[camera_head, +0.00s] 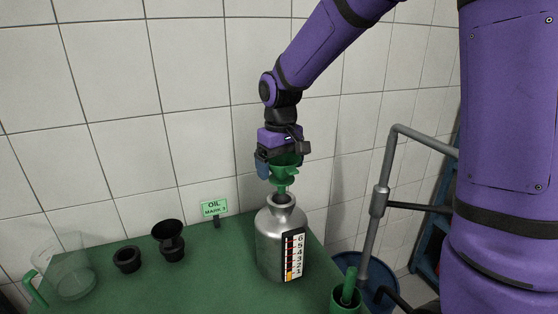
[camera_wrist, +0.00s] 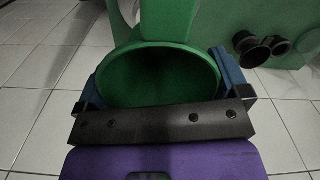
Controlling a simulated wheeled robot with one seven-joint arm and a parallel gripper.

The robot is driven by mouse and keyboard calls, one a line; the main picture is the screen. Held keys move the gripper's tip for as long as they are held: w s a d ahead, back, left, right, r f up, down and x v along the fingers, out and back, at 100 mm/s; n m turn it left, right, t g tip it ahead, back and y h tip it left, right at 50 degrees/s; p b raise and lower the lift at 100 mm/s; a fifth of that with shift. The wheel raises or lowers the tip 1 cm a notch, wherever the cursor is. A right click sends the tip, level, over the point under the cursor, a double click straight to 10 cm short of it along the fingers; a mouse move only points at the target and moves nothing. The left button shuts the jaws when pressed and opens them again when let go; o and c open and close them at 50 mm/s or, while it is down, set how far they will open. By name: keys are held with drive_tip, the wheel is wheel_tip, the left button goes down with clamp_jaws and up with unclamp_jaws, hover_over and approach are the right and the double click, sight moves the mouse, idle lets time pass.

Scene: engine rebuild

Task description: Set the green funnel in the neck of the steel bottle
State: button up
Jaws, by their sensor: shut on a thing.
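The green funnel (camera_head: 283,172) is held upright in my gripper (camera_head: 279,168), spout down. The steel bottle (camera_head: 268,245) stands on the green table with its open neck (camera_head: 282,200) up and a numbered level strip on its side. The funnel's spout is right above or just at the neck; I cannot tell whether its tip is inside. In the wrist view the funnel's wide mouth (camera_wrist: 160,78) fills the space between the two blue fingers of my gripper (camera_wrist: 160,88). The funnel hides most of the bottle there.
A black funnel (camera_head: 168,238), a black ring (camera_head: 127,260) and a clear jug (camera_head: 68,268) with a green handle stand left on the table (camera_head: 205,285). An "OIL MARK 3" sign (camera_head: 214,208) stands behind. A green cup (camera_head: 345,300) and grey pipe frame (camera_head: 379,200) are at right.

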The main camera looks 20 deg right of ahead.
sight(280, 191)
drive_tip(key=shift+f, duration=2.2)
drive_tip(key=shift+f, duration=0.55)
drive_tip(key=o, duration=0.5)
drive_tip(key=shift+o, duration=0.2)
drive_tip(key=shift+r, duration=5.4)
drive_tip(key=shift+r, duration=0.1)
